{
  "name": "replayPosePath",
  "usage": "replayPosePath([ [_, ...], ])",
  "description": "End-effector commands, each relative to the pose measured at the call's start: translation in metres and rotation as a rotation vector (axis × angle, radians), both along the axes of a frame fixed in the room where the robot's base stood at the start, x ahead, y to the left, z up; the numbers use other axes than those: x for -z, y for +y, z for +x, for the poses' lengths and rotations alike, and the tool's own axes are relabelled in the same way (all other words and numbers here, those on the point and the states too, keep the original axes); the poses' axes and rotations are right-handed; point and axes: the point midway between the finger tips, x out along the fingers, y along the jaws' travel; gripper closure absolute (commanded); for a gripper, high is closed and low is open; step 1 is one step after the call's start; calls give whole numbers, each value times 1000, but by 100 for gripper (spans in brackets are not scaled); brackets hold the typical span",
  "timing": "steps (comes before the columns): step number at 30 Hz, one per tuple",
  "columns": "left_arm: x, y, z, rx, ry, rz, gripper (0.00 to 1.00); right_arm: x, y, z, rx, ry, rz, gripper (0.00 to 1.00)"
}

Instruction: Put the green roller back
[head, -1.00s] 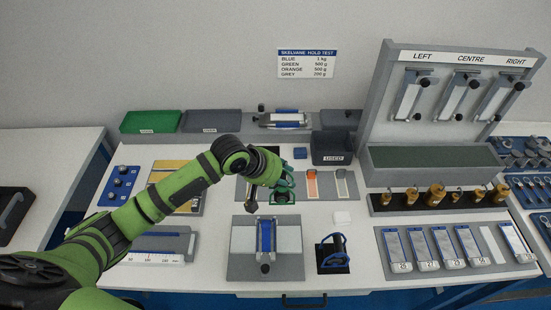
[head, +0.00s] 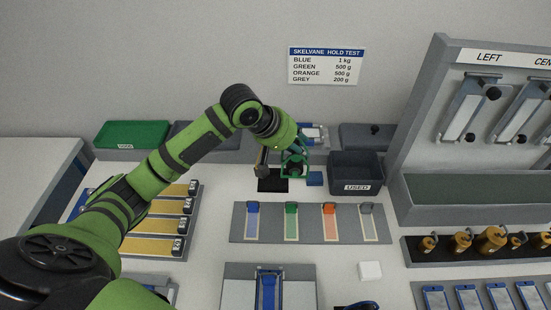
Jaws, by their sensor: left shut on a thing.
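The green roller (head: 293,164), with a green frame, is held at the end of my left arm, above the table behind the strip board (head: 337,236). My left gripper (head: 281,143) is shut on it; the fingertips are partly hidden by the wrist. A black pad (head: 270,186) lies on the table just below and left of the roller. The roller appears raised, but I cannot tell by how much.
The strip board carries blue, green, orange and grey strips. A green tray (head: 133,134) is at back left.

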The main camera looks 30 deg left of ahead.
Motion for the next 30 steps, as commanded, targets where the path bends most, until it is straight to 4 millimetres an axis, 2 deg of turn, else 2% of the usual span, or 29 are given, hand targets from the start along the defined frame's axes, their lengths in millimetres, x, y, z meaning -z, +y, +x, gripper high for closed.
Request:
replayPosePath([
  [1,5,14,1,-7,1,1,100,-4,-2,-1,-1,1,-2,100],
  [4,17,34,3,-5,-1,-1,100,-6,-2,0,-1,0,-3,100],
  [10,33,60,6,-1,-5,-2,100,-9,-2,1,0,-3,-2,100],
  [14,38,65,7,0,-7,-2,100,-10,-1,3,0,-4,-1,100],
  [22,72,65,6,-1,-5,-4,100,-17,4,4,3,-8,6,100],
  [30,77,65,7,0,-8,-1,100,-17,8,6,4,-11,11,100],
])
